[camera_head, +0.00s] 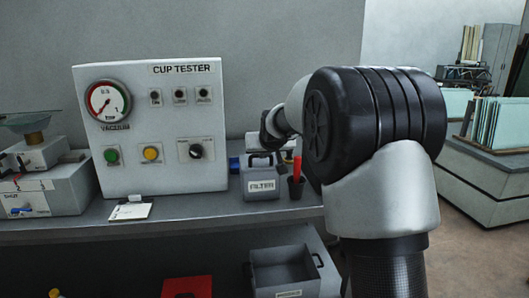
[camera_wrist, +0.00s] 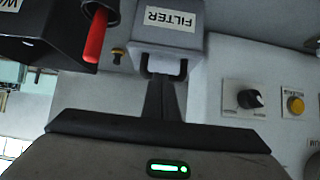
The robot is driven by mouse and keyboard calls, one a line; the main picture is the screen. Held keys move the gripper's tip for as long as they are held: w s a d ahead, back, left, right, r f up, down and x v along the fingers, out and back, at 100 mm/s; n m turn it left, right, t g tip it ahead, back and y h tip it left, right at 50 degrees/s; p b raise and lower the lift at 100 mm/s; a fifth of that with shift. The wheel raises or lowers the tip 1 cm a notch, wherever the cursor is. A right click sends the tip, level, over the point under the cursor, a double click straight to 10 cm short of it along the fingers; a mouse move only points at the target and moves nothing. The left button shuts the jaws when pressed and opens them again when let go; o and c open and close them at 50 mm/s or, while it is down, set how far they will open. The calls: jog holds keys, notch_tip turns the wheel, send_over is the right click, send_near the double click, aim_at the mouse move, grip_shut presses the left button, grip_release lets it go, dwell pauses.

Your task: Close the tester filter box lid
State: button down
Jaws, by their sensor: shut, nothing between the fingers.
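The grey filter box (camera_head: 262,186), labelled FILTER, stands on the bench to the right of the cup tester in the head view. In the wrist view the filter box (camera_wrist: 140,35) shows upside down. A dark loop-shaped handle (camera_wrist: 183,68) shows at its top edge. My gripper (camera_wrist: 163,80) is shut and empty, its fingertips at the handle's middle; I cannot tell if they touch it. In the head view my gripper (camera_head: 262,157) is just above the box top, partly hidden. The lid's angle cannot be made out clearly.
The cup tester (camera_head: 150,125) stands close left of the box. A black cup (camera_head: 296,188) with a red-handled tool (camera_head: 297,167) stands close right. A white card (camera_head: 130,211) lies at the bench front. A grey bin (camera_head: 284,275) and a red container (camera_head: 187,288) are below.

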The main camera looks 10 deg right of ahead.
jog(key=shift+f, duration=0.6)
notch_tip(320, 180, up, 6)
jog(key=w+p, duration=0.1)
jog(key=p, duration=0.3)
jog(key=s+f+g+b, duration=0.1)
jog(key=s+f+g, duration=0.15)
jog(key=s, duration=2.05)
jog(key=s+f+g, duration=0.2)
jog(key=s+g, duration=0.1)
jog(key=s, duration=2)
notch_tip(320, 180, up, 22)
jog(key=p, duration=2.1)
jog(key=shift+s+d+f+p, duration=0.2)
jog(key=shift+s+p, duration=0.15)
jog(key=shift+p, duration=0.05)
